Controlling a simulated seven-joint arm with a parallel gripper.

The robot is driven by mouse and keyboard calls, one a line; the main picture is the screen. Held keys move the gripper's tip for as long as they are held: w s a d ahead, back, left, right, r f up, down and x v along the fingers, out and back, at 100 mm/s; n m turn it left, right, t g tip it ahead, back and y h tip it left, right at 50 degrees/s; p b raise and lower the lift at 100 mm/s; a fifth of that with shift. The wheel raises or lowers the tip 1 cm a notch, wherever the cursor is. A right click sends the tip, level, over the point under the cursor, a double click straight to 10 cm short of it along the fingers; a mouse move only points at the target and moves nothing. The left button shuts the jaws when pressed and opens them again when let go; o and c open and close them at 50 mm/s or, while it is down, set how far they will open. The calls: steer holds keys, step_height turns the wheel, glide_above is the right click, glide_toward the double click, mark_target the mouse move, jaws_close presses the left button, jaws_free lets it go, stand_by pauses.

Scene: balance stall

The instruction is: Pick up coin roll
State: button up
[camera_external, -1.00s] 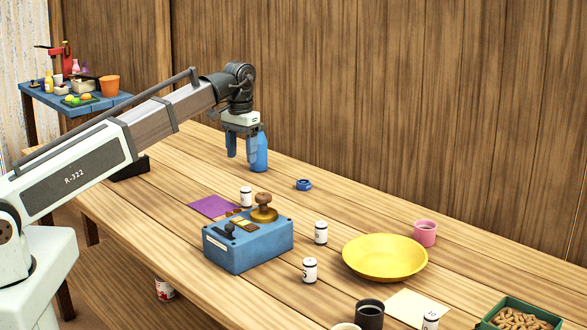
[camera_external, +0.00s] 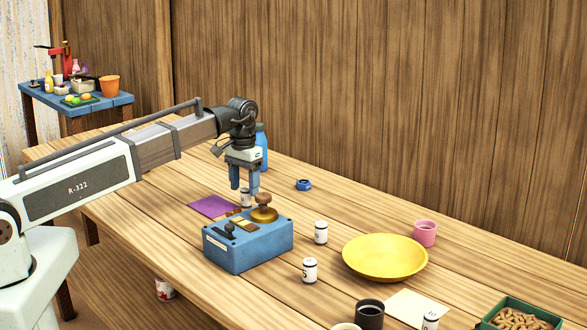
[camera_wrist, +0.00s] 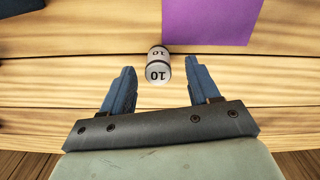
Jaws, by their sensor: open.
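A small white roll with dark bands, marked 10 (camera_wrist: 158,68), lies in the gap between my fingertips as seen in the wrist view. In the external view this white roll (camera_external: 246,200) stands upright on the table behind the blue box, partly hidden by my fingers. My gripper (camera_external: 244,189) is open and empty, pointing down just above it. In the wrist view the two blue fingers of my gripper (camera_wrist: 162,80) sit either side of the roll, apart from it. Similar white rolls stand further right, one behind (camera_external: 321,232) and one in front (camera_external: 310,270).
A blue box with a brass knob (camera_external: 250,246) stands close in front of the roll. A purple sheet (camera_external: 211,206) lies beside it, a blue bottle (camera_external: 262,147) stands behind. A yellow dish (camera_external: 385,262), pink cup (camera_external: 425,233) and dark cup (camera_external: 369,315) are to the right.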

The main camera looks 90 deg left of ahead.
mark_target(246, 188)
steer(key=f, duration=0.4)
steer(key=shift+w+a, duration=0.1)
steer(key=shift+w, duration=0.15)
jaws_close()
stand_by(0.4)
